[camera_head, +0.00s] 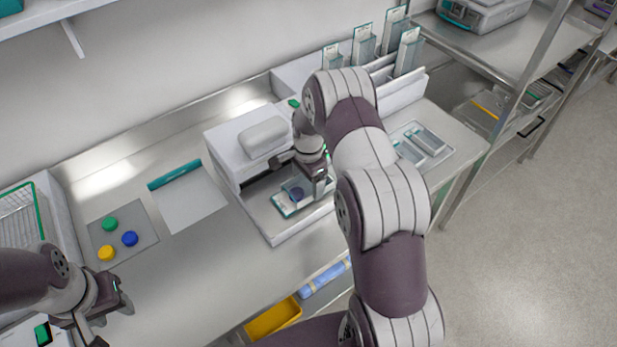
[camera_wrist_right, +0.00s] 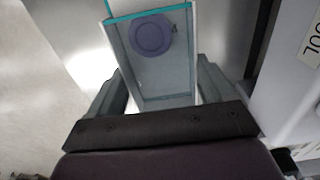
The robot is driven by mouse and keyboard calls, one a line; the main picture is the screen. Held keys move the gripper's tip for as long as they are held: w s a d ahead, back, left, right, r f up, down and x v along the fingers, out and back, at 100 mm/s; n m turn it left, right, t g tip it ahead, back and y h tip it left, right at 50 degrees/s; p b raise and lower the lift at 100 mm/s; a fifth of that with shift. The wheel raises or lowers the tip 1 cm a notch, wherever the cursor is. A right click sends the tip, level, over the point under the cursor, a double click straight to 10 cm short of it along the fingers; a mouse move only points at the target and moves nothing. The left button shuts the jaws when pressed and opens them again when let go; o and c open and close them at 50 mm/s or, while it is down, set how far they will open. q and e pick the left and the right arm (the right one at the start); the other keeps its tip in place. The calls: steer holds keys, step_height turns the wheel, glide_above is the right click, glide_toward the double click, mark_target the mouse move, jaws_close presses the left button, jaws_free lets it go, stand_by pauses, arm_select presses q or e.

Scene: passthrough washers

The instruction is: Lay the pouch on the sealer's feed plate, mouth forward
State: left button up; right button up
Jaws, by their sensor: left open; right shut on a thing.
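The sealer (camera_head: 232,143) is a white box-shaped machine mid-bench, with its pale feed plate (camera_head: 283,233) jutting out at the front. The clear pouch (camera_head: 281,204) has a teal edge and a round blue-purple washer inside; it is over the feed plate. I cannot tell whether it touches the plate. My right gripper (camera_head: 317,184) is shut on the pouch, partly hiding it. In the right wrist view the pouch (camera_wrist_right: 150,84) lies between the fingers, teal edge away from the gripper. My left gripper (camera_head: 112,318) is open and empty over the bench at lower left.
Green, blue (camera_head: 130,239) and yellow caps sit on a grey mat at left. A sheet with a teal bar (camera_head: 175,175) lies beside it. A tray of pouches (camera_head: 424,140) is right of my right arm. Upright pouches (camera_head: 363,45) stand behind. A yellow bin (camera_head: 272,319) is below.

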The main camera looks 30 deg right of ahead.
steer(key=shift+f, duration=0.4)
steer(key=shift+w+f, duration=0.1)
steer(key=shift+w, duration=0.05)
steer(key=shift+f, duration=0.2)
steer(key=o, duration=1)
steer(key=shift+r, duration=0.1)
steer(key=shift+c, duration=0.2)
